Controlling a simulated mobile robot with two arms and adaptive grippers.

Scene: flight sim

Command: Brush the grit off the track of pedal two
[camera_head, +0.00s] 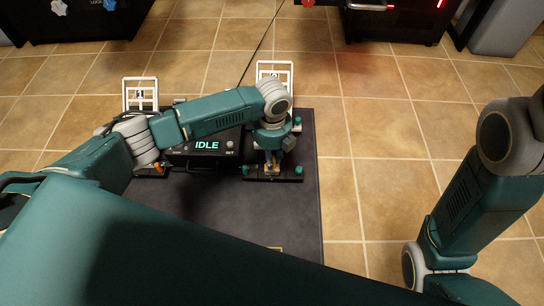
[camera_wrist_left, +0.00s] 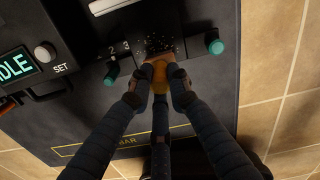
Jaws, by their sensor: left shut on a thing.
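Pedal two's white frame marked 2 (camera_head: 275,68) stands at the back of the dark mat, with its dark base (camera_head: 288,172) under my left wrist. In the wrist view, pale grit specks (camera_wrist_left: 160,43) lie on the dark track, between two green knobs. My left gripper (camera_wrist_left: 161,84) is shut on an orange-tan brush (camera_wrist_left: 160,70). The brush is just at the near edge of the grit; I cannot tell whether its bristles touch the track. In the head view, my wrist hides much of the track. My right arm shows at the right, its gripper out of view.
A dark console (camera_head: 207,148) reading IDLE, with a SET knob, sits left of pedal two. Pedal one's white frame (camera_head: 141,92) stands farther left. The mat's front (camera_head: 305,235) is bare at the right. Tiled floor (camera_head: 370,190) lies open right of the mat.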

